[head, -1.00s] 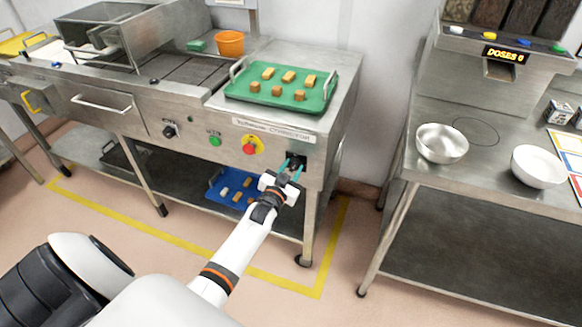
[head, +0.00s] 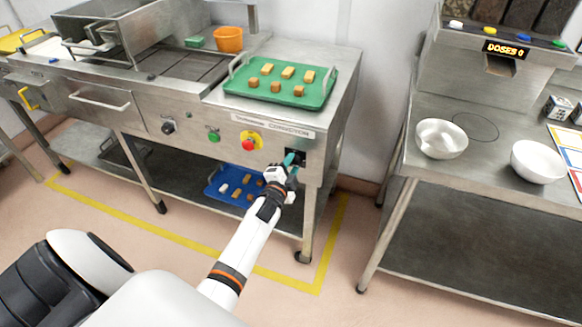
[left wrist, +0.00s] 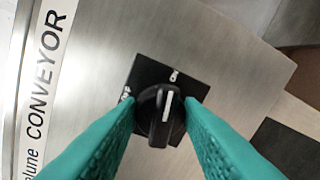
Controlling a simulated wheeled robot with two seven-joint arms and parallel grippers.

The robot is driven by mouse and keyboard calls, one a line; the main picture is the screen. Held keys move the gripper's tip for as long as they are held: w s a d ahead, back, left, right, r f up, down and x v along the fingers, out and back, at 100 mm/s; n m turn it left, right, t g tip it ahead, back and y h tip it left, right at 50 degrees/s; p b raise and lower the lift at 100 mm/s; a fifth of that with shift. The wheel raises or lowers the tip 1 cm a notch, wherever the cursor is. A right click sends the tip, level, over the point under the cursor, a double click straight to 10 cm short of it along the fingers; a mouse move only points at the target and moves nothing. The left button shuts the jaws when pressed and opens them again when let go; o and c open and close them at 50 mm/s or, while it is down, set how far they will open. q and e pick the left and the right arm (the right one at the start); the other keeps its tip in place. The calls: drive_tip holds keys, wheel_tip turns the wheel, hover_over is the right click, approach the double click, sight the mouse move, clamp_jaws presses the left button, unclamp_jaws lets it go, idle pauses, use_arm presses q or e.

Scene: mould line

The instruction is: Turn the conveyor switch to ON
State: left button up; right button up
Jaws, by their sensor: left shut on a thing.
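The conveyor switch is a black rotary knob (left wrist: 158,116) on a black square plate (left wrist: 130,85), with a white pointer line on the knob. The pointer aims roughly at a small white mark at the plate's upper edge; another mark is partly hidden by the left finger. In the head view the gripper covers much of the switch. My right gripper is not in view.
A red button on yellow (head: 251,140) and a green button (head: 214,136) sit left of the switch. A green tray (head: 238,90) of small blocks is on top. A blue tray (head: 212,193) is on the shelf below. A second steel table (head: 420,165) stands right, across a gap.

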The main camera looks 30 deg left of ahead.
use_arm(q)
drive_tip(key=shift+f+m+b, duration=0.15)
drive_tip(key=shift+m+b, duration=0.2)
drive_tip(key=shift+m, duration=0.75)
drive_tip(key=o, duration=1)
drive_tip(key=shift+c, duration=0.2)
drive_tip(key=v, duration=1.2)
drive_tip(key=shift+d, duration=0.15)
